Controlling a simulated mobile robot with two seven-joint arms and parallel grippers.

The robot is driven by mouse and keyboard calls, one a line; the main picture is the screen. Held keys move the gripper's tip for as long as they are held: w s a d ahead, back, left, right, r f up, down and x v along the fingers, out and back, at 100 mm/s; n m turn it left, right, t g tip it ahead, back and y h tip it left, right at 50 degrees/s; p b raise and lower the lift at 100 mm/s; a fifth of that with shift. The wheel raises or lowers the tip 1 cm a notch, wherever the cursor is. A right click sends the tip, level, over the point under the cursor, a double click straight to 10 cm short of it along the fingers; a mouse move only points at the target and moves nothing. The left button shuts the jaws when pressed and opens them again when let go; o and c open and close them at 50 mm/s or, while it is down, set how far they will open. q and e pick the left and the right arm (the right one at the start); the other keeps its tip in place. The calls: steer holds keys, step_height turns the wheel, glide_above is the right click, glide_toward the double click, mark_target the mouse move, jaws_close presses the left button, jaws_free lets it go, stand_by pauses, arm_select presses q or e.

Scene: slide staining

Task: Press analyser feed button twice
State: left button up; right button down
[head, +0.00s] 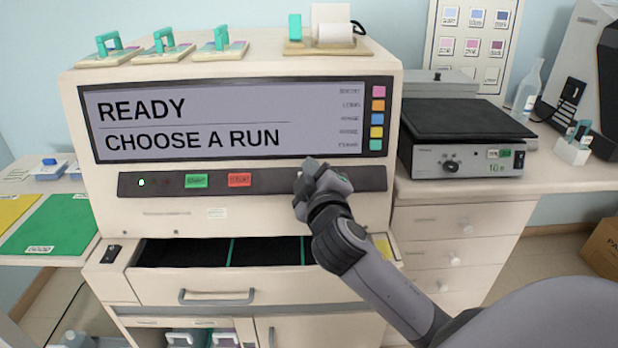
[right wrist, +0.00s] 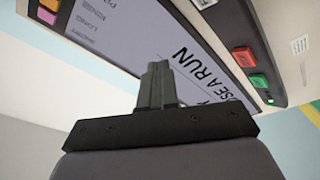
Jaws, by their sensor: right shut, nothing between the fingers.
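The analyser (head: 75,120) fills the middle of the head view. Its screen (head: 230,115) reads READY, CHOOSE A RUN. A column of small coloured buttons runs down the screen's right edge, from the pink one (head: 378,91) to the teal one (head: 375,145). Their labels are too small to read surely. A green button (head: 196,181) and a red button (head: 239,180) sit on the dark strip below. My right gripper (head: 312,165) is shut and empty, in front of the strip, right of the red button. Its shut fingers (right wrist: 158,68) also show in the right wrist view. My left gripper is out of view.
An open drawer (head: 215,290) juts out below the strip. Slide holders and a paper roll (head: 335,32) stand on the analyser's top. A hotplate-like device (head: 460,125) stands on the right bench. Green mat (head: 55,225) lies left.

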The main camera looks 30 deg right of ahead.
steer(key=w+d+f+b, duration=0.3)
steer(key=w+f+b, duration=0.2)
steer(key=f+b, duration=0.1)
steer(key=shift+w+d, duration=0.15)
steer(key=shift+w, duration=0.05)
steer(key=shift+f, duration=0.2)
stand_by(2.0)
steer(key=shift+w+d+f+b, duration=0.15)
steer(key=shift+w+f+b, duration=0.1)
steer(key=shift+b, duration=0.15)
steer(key=shift+w+d+f, duration=0.1)
steer(key=shift+w+f, duration=0.05)
steer(key=shift+f, duration=0.05)
stand_by(0.6)
stand_by(0.3)
steer(key=shift+s+a+r+p, duration=0.25)
steer(key=shift+s+r+p, duration=0.2)
steer(key=shift+r, duration=0.1)
